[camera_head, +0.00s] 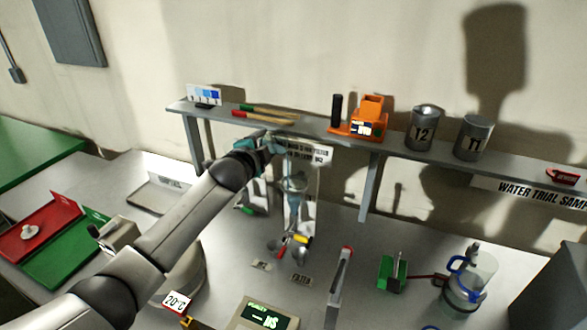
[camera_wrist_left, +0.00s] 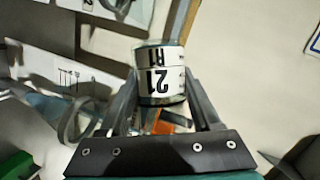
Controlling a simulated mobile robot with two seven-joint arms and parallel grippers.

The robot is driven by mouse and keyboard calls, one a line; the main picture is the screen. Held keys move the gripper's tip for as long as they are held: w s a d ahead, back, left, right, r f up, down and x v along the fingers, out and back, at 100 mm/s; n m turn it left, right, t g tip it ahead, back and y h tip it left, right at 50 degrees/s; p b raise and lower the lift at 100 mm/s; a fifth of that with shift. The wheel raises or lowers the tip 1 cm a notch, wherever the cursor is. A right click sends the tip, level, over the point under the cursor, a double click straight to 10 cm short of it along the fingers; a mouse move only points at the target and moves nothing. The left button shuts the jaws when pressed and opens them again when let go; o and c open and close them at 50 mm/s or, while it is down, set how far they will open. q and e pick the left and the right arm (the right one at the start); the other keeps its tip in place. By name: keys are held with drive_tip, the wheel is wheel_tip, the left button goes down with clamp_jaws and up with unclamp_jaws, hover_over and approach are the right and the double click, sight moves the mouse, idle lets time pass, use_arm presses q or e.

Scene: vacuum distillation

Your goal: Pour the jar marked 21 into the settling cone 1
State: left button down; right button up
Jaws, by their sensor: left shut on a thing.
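The jar marked 21 (camera_wrist_left: 160,75) is between the two fingers of my left gripper (camera_wrist_left: 165,100) in the left wrist view, its white label upside down there. In the head view my left gripper (camera_head: 268,145) is at the shelf's front edge, above the bench; the jar is hard to make out there. A clear bluish glass cone (camera_head: 296,184) stands just below and right of the gripper; its number is not legible. A bluish glass shape (camera_wrist_left: 50,105) shows at the left of the wrist view, apart from the jar. My right gripper is not in view.
The wall shelf (camera_head: 395,149) carries an orange device (camera_head: 367,120) and grey canisters marked T2 (camera_head: 424,128) and T1 (camera_head: 473,137). On the bench are a red tray (camera_head: 40,228), a glass jug with a blue handle (camera_head: 475,275) and a display box (camera_head: 264,315).

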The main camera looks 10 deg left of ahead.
use_arm(q)
drive_tip(key=shift+d+r, duration=0.15)
drive_tip(key=shift+d, duration=0.05)
drive_tip(key=shift+a, duration=0.15)
drive_tip(key=shift+r+m+b, duration=0.1)
drive_tip(key=shift+m+b, duration=0.2)
drive_tip(key=shift+b, duration=0.05)
drive_tip(key=shift+r, duration=0.1)
idle(0.5)
drive_tip(key=shift+d, duration=0.3)
